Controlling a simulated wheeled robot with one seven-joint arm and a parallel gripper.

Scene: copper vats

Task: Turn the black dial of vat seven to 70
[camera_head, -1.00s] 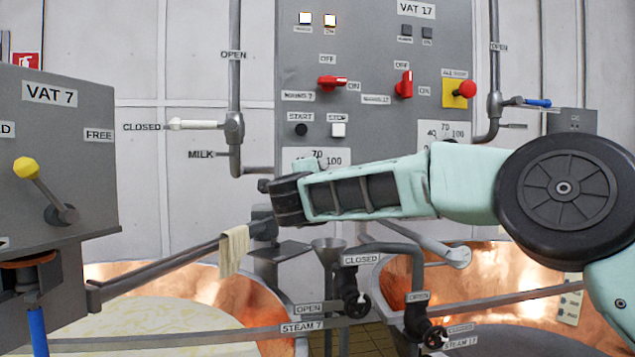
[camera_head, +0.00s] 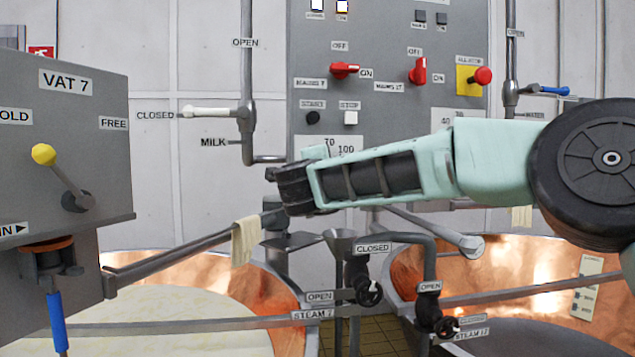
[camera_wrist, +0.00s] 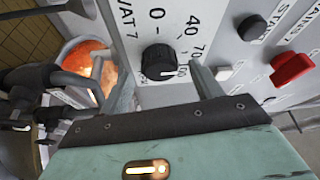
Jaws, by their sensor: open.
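The black dial (camera_wrist: 160,60) sits on a grey panel marked VAT 7 in the wrist view. A scale of 0, 40, 70 and 100 surrounds it. Its white pointer line appears directed near 100. My gripper (camera_wrist: 160,82) is open, its fingers reaching toward the panel to either side of the dial. Contact cannot be told. In the head view my gripper (camera_head: 272,180) is at the panel's lower left, and the dial is hidden behind it. Part of the dial's scale plate (camera_head: 335,146) shows above my arm.
Beside the dial are a dark start button (camera_wrist: 252,27), a pale stop button (camera_wrist: 223,73) and a red switch (camera_wrist: 292,68). Left stands the grey VAT 7 box (camera_head: 65,140) with a yellow-knobbed lever (camera_head: 44,154). Pipes and steam valves (camera_head: 369,291) lie below my arm, above the copper vats.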

